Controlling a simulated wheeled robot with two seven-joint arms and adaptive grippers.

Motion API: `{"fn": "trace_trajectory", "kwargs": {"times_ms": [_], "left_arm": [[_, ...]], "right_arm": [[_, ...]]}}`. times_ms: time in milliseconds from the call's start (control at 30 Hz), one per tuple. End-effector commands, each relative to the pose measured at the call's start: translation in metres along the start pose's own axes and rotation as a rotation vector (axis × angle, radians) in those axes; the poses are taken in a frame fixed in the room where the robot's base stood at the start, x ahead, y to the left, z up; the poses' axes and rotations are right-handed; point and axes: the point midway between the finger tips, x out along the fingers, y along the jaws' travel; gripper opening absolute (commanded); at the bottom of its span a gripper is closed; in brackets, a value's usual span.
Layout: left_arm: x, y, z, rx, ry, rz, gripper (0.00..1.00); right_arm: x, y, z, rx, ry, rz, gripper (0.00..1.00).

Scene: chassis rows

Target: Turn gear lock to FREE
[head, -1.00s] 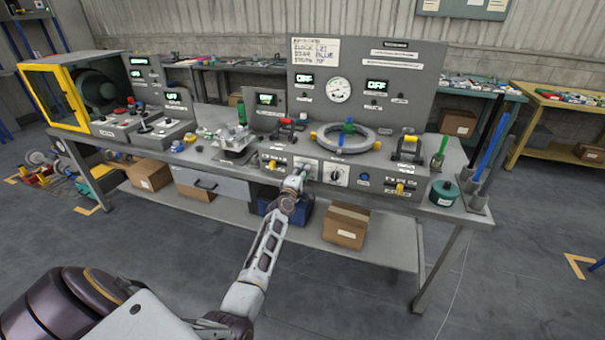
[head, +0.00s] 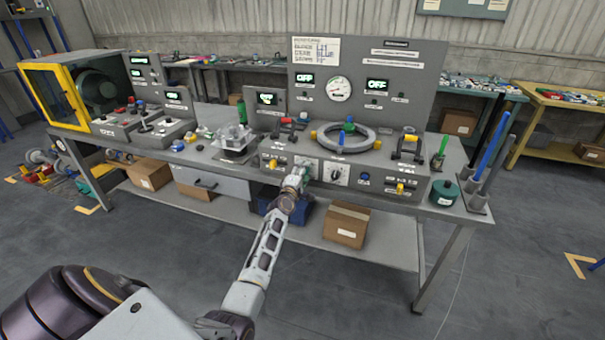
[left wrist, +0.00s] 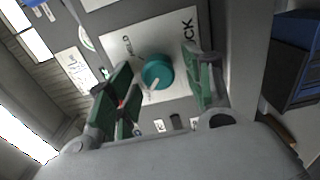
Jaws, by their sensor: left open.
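A round teal knob (left wrist: 158,73) with a pale pointer mark sits on a white label plate (left wrist: 182,29) in the left wrist view. The mark points down and left in that picture. Text ending in "CK" is legible at the plate's right; smaller text at its left is hard to read. My left gripper (left wrist: 160,69) is open, with its green-padded fingers on either side of the knob. I cannot tell whether they touch it. In the head view my left gripper (head: 300,174) is at the front panel of the bench and hides the knob.
A second white plate with a dark dial (head: 337,174) is just right of my gripper. A ring wheel (head: 345,138) lies above it on the bench. A blue bin (head: 297,213) and a cardboard box (head: 346,225) stand on the shelf below. Floor in front is clear.

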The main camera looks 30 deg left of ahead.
Motion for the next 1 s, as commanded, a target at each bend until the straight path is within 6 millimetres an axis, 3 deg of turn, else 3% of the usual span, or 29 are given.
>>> {"fn": "trace_trajectory", "kwargs": {"times_ms": [467,1000], "left_arm": [[-0.010,0.000,0.001,0.000,-0.002,0.000,0.51],[-0.058,-0.001,0.001,0.000,0.000,-0.001,0.51]], "right_arm": [[0.000,0.001,0.002,0.000,-0.002,0.001,0.40],[0.000,0.000,0.001,0.000,-0.001,0.000,0.40]]}}
